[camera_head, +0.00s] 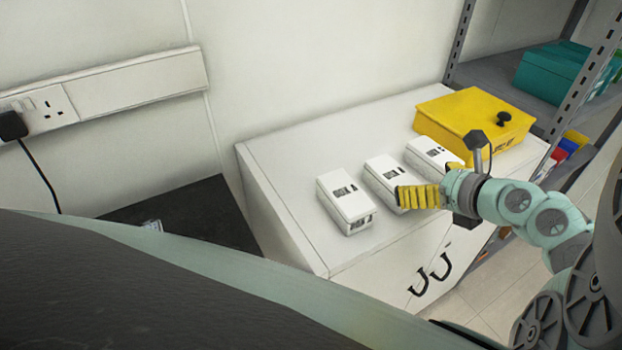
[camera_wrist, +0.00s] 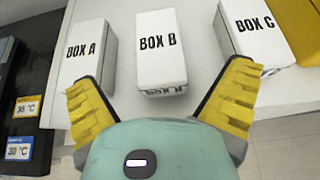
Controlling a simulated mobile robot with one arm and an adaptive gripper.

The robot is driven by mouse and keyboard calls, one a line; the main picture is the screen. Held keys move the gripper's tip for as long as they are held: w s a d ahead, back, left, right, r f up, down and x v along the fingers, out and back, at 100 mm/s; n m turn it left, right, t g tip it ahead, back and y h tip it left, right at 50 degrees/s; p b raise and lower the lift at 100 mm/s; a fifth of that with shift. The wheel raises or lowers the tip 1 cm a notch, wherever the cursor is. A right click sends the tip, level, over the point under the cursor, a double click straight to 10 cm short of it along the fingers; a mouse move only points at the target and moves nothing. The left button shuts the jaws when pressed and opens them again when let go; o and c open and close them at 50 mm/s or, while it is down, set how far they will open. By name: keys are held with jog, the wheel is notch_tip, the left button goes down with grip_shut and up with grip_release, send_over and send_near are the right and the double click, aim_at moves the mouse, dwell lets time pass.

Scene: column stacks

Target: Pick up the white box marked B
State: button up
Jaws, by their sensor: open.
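The white box marked B (camera_wrist: 161,52) lies in the middle of the wrist view, just ahead of my open fingers. In the head view box B (camera_head: 381,175) is the middle one of three white boxes on the white cabinet top, its near end partly hidden by my yellow fingers. My gripper (camera_head: 418,197) is open and empty at the near end of box B. In the wrist view my gripper (camera_wrist: 160,105) has one yellow finger to each side of box B's near end, with gaps visible. I cannot tell its height above the top.
Box A (camera_head: 345,201) stands left of box B and box C (camera_head: 432,154) right of it. A yellow case (camera_head: 475,122) sits behind on the white cabinet (camera_head: 300,150). A metal shelf with teal boxes (camera_head: 550,73) is at the right.

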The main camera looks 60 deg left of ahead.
aim_at(396, 174)
jog(key=x, duration=0.2)
jog(key=shift+a, duration=0.35)
jog(key=shift+s+a+f+p, duration=0.1)
jog(key=shift+a+f+p, duration=0.2)
jog(key=shift+a, duration=0.25)
jog(key=shift+p+x, duration=0.4)
jog(key=shift+x, duration=1.75)
jog(key=shift+d, duration=0.1)
jog(key=c, duration=1.4)
